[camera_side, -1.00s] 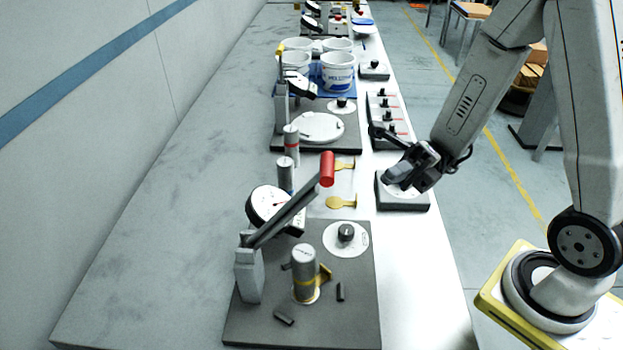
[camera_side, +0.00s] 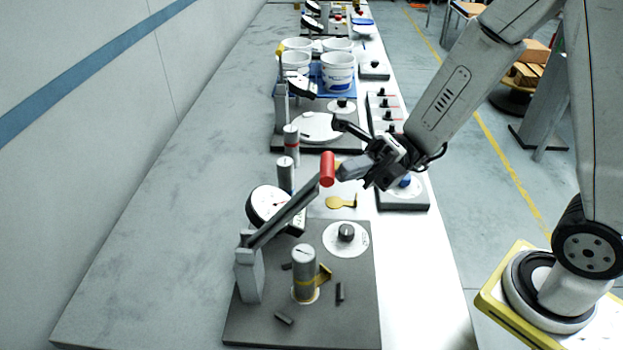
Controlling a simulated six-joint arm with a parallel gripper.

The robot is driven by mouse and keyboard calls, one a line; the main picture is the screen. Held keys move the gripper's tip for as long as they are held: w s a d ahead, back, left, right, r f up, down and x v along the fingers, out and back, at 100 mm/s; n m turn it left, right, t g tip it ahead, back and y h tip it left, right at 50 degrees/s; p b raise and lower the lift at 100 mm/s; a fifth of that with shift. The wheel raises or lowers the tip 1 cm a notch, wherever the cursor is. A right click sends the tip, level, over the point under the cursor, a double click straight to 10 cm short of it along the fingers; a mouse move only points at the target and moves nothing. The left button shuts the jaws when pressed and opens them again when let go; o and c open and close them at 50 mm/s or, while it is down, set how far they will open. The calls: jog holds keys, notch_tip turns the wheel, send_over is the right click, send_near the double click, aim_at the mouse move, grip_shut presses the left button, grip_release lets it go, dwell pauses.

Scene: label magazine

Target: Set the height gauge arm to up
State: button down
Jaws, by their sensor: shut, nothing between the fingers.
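The gauge arm (camera_side: 285,218) is a grey bar with a red cylindrical grip (camera_side: 327,169) at its end. It slants up to the right from a grey post (camera_side: 248,275) on the near dark baseplate (camera_side: 350,325). A round dial (camera_side: 267,204) sits behind the bar. My gripper (camera_side: 346,172) is shut and empty, its tips just right of the red grip. I cannot tell whether they touch it. The far lower part of the grip's surroundings is partly hidden by my gripper.
A grey cylinder (camera_side: 304,272) and a black knob (camera_side: 346,232) stand on the near baseplate. A dark box with a blue knob (camera_side: 405,181) is below my wrist. White buckets (camera_side: 337,75) and another station stand farther back. The bench left side is clear.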

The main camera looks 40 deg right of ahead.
aim_at(322, 155)
jog(key=shift+r, duration=0.1)
dwell(0.4)
jog(key=w+a+r+m+h, duration=0.2)
jog(key=r, duration=0.1)
jog(key=shift+w+a+m+t, duration=0.3)
jog(key=shift+t, duration=0.1)
jog(key=w+a+r+m+h, duration=0.1)
jog(key=w+a+r, duration=0.1)
jog(key=w+a, duration=0.3)
jog(key=shift+r, duration=0.4)
jog(key=shift+s+d, duration=0.1)
dwell(0.5)
